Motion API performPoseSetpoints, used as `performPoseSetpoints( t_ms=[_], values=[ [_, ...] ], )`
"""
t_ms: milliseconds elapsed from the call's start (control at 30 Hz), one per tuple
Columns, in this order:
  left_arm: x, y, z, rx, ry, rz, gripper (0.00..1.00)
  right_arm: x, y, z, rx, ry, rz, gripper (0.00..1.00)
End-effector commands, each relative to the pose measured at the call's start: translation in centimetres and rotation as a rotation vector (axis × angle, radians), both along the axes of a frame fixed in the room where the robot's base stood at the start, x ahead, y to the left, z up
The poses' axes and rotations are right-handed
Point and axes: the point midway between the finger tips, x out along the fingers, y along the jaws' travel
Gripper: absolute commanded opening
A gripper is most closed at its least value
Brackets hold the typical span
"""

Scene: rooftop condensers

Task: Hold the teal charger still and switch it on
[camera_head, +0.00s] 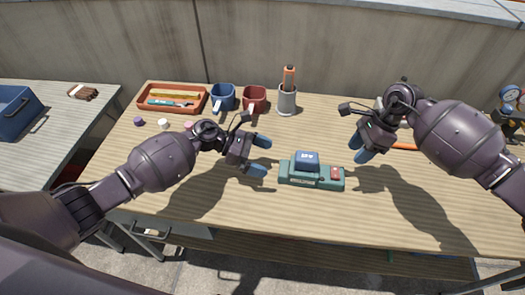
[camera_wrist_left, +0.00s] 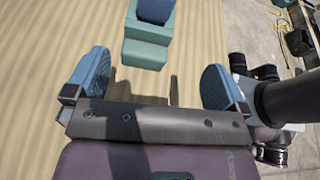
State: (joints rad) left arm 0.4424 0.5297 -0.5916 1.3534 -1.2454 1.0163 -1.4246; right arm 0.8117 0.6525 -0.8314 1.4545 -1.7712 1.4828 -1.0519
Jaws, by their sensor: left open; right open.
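The teal charger (camera_head: 311,180) lies on the table, with a dark blue block (camera_head: 307,159) seated on its top and a red switch (camera_head: 336,173) at its right end. My left gripper (camera_head: 261,156) is open and empty just left of the charger, apart from it. In the left wrist view the charger's near end (camera_wrist_left: 146,53) lies ahead, between the two blue fingers in line but beyond their tips. My right gripper (camera_head: 361,148) is open and empty, up and to the right of the charger, above the table.
Behind stand an orange tray (camera_head: 146,107) with tools, a blue mug (camera_head: 223,98), a red mug (camera_head: 255,100) and a grey cup (camera_head: 287,101) holding an orange-topped item. Small caps lie at left. A blue crate (camera_head: 14,112) sits on a side table. The table's front is clear.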

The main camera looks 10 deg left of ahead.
Motion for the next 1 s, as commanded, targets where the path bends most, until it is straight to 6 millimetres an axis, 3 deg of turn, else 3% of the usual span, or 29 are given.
performPoseSetpoints(
  t_ms=[267, 800, 1000],
  values=[
    [1.4, -0.7, 0.0, 0.038, -0.079, -0.032, 1.0, 0.0, 0.0, 0.0, 0.0, 0.0, 0.0, 0.43],
    [1.7, -8.0, -2.9, 0.034, -0.074, -0.029, 1.0, 0.0, 0.0, 0.0, 0.0, 0.0, 0.0, 0.43],
    [1.7, -9.5, -3.6, 0.035, -0.075, -0.03, 1.0, 0.0, 0.0, 0.0, 0.0, 0.0, 0.0, 0.43]
  ],
)
